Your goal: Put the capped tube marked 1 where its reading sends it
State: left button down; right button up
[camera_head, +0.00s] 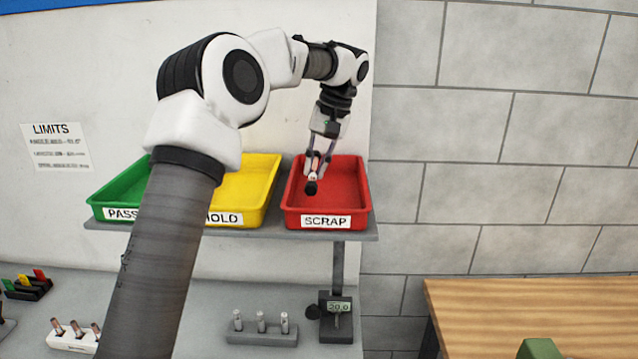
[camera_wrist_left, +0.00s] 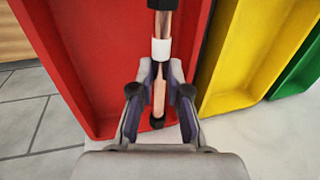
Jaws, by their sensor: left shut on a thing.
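My left gripper (camera_head: 316,168) is shut on a copper tube (camera_wrist_left: 160,82) with a white band and black ends. In the head view the tube's black end (camera_head: 311,187) hangs low, over the red SCRAP tray (camera_head: 320,222). Whether it touches the tray floor cannot be told. In the wrist view the tube lies between the fingers (camera_wrist_left: 160,98), with the red tray (camera_wrist_left: 88,75) behind it. No number is readable on the band. The yellow HOLD tray (camera_head: 262,175) and green PASS tray (camera_head: 118,190) stand to the left on the same shelf. My right gripper is out of view.
A digital gauge (camera_head: 338,318) below the shelf seems to read 20.0. A grey rack (camera_head: 262,338) holds 3 pale pieces. A white rack (camera_head: 66,341) holds copper tubes. A LIMITS sign (camera_head: 57,148) has blurred lines. A wooden table (camera_head: 540,300) stands at right. My left arm hides part of the trays.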

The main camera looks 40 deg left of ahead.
aim_at(312, 198)
pick_arm(q)
jog(key=f, duration=0.3)
jog(key=a+f+p, duration=0.1)
jog(key=f, duration=0.1)
jog(key=shift+w+f, duration=0.2)
jog(key=shift+w, duration=0.2)
jog(key=shift+s+d+r, duration=0.1)
jog(key=shift+s+d, duration=0.15)
jog(key=shift+d, duration=0.1)
jog(key=c, duration=1.2)
grip_release()
jog(key=shift+a, duration=0.1)
jog(key=shift+o, duration=0.2)
jog(key=v, duration=1.2)
jog(key=shift+a+r, duration=0.1)
jog(key=shift+a, duration=0.05)
jog(key=shift+w+b, duration=0.1)
jog(key=shift+b, duration=0.2)
